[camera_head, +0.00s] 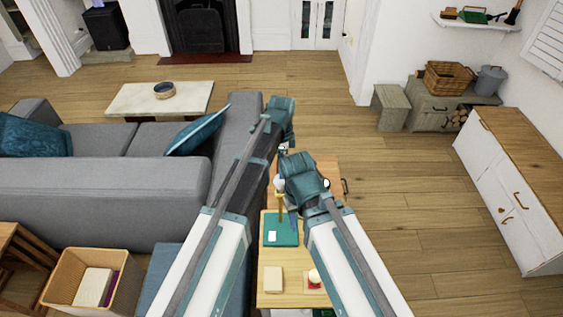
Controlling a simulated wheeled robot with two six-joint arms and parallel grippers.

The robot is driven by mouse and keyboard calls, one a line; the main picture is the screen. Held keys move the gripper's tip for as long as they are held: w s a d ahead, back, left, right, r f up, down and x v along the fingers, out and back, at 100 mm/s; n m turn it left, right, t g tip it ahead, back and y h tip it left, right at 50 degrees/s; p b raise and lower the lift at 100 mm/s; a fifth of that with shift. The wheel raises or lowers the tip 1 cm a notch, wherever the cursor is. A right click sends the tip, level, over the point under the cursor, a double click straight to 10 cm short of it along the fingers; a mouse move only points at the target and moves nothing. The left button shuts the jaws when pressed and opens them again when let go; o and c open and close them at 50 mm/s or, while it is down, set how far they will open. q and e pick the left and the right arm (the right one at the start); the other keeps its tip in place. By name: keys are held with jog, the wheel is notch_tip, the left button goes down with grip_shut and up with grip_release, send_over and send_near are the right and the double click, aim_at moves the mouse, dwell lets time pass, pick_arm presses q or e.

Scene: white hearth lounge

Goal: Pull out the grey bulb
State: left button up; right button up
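A small pale grey-white bulb (279,184) shows at the top of a thin gold-coloured stem (281,206) above a teal base (276,238) on the wooden table. My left arm reaches over the far side, and its gripper (284,149) hangs just beyond the bulb; its fingers are too small to read. My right arm ends close to the right of the bulb and stem. My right gripper (291,212) is mostly hidden under its own wrist, so its fingers cannot be made out. I cannot tell whether either gripper touches the bulb.
The narrow wooden table (291,299) also holds a beige block (273,279) and a white round thing (314,276) on a red piece. A grey sofa (120,190) stands close on the left. Open floor (400,200) lies right, before a white cabinet (510,190).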

aim_at(281, 185)
pick_arm(q)
notch_tip(281, 185, down, 10)
jog(key=b, duration=0.8)
jog(key=shift+r, duration=0.25)
jog(key=c, duration=1.4)
jog(key=shift+c, duration=0.2)
jog(key=shift+r, duration=0.2)
jog(key=shift+r+p, duration=2.15)
